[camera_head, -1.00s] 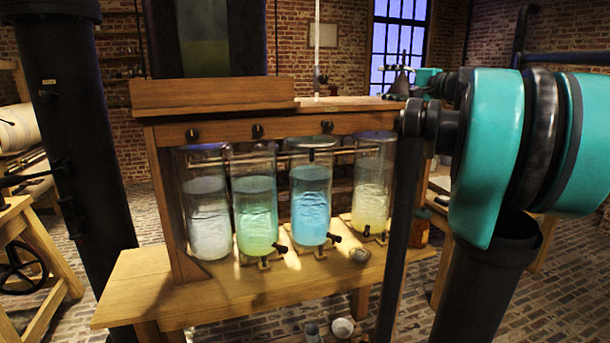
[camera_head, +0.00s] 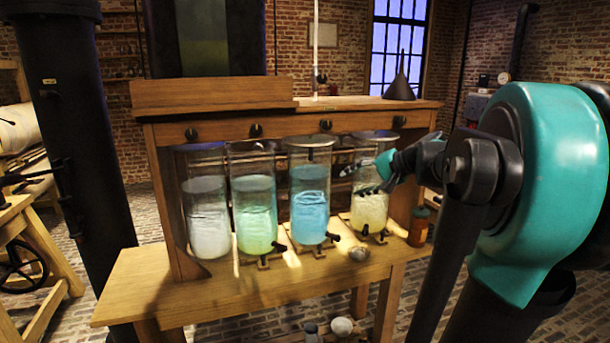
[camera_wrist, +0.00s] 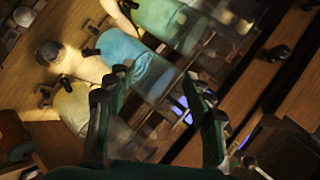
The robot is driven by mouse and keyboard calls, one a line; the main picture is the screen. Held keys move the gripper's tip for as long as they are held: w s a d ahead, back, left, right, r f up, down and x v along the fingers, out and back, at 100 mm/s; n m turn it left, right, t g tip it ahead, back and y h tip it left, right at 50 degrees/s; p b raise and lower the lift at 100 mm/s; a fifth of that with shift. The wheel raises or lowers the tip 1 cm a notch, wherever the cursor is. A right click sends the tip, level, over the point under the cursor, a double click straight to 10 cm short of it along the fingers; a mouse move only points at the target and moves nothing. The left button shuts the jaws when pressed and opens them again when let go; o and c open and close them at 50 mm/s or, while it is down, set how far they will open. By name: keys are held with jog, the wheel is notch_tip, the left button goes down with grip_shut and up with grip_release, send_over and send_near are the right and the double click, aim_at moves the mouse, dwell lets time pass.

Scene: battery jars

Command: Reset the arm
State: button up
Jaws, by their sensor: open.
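My gripper (camera_head: 366,178) is open in front of the upper part of the yellow jar (camera_head: 370,208), the rightmost of the glass jars. In the wrist view its two fingers (camera_wrist: 155,85) are spread apart with nothing held between them. Whether a finger touches the glass cannot be told. The blue jar (camera_head: 310,205), the green jar (camera_head: 255,215) and the whitish jar (camera_head: 207,220) stand to the left of it, upright on the wooden bench. The blue jar (camera_wrist: 135,62) also shows in the wrist view beyond the fingers.
A dark funnel (camera_head: 399,85) stands on top at right. Black taps (camera_head: 279,247) stick out below the jars.

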jog(key=s+d+f+n+g+h, duration=0.2)
jog(key=s+f+h, duration=0.2)
jog(key=s+f, duration=0.7)
jog(key=s+d+f+n+g+h, duration=0.1)
jog(key=s+d+f+n+h, duration=0.1)
jog(key=s+f, duration=1)
notch_tip(320, 180, down, 7)
jog(key=shift+d+r+n+g+h, duration=0.15)
jog(key=shift+n+g+h, duration=0.25)
jog(key=shift+n+h, duration=0.6)
